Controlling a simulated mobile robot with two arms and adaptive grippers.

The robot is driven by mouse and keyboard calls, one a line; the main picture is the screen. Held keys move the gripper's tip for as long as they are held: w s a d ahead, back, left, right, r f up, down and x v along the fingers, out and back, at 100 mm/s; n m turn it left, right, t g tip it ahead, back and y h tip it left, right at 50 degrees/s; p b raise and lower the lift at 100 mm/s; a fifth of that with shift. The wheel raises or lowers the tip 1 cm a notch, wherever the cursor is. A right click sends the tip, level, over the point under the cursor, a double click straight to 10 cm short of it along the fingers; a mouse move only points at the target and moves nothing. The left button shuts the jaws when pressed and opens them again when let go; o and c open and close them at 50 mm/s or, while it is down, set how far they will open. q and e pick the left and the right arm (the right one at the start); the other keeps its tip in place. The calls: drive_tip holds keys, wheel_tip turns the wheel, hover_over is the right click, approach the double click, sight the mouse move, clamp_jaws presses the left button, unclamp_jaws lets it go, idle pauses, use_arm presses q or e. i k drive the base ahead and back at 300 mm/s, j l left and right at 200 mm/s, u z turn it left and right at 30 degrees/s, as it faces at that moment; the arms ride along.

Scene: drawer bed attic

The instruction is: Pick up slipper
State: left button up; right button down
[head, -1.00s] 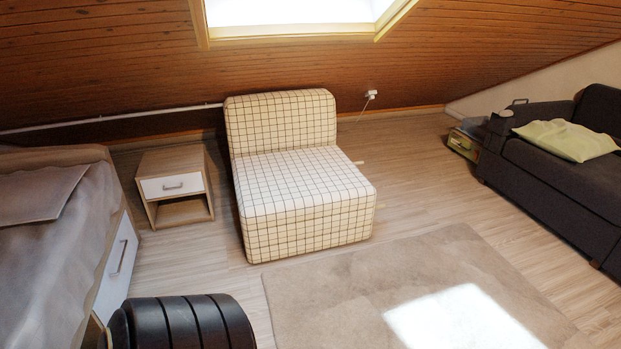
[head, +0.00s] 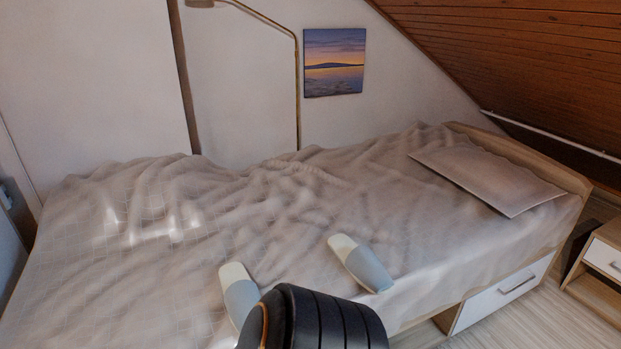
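Two slippers lie on the bed, grey-blue with pale cream ends. One slipper (head: 362,265) lies near the front edge of the bed, right of centre, and is seen whole. The other slipper (head: 239,290) lies to its left, and its lower part is partly hidden behind a black ribbed part of my own arm. The bed (head: 130,265) has a rumpled grey-beige cover. Neither gripper shows in the head view, so I cannot see their fingers or whether they hold anything.
A flat pillow (head: 488,180) lies at the bed's right end. A white drawer (head: 503,292) is shut under the bed. A nightstand (head: 603,262) stands at the right edge. A floor lamp (head: 297,85) stands behind the bed. Some wooden floor is clear at lower right.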

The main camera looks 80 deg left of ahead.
sight(360, 261)
drive_tip(key=u, duration=2.25)
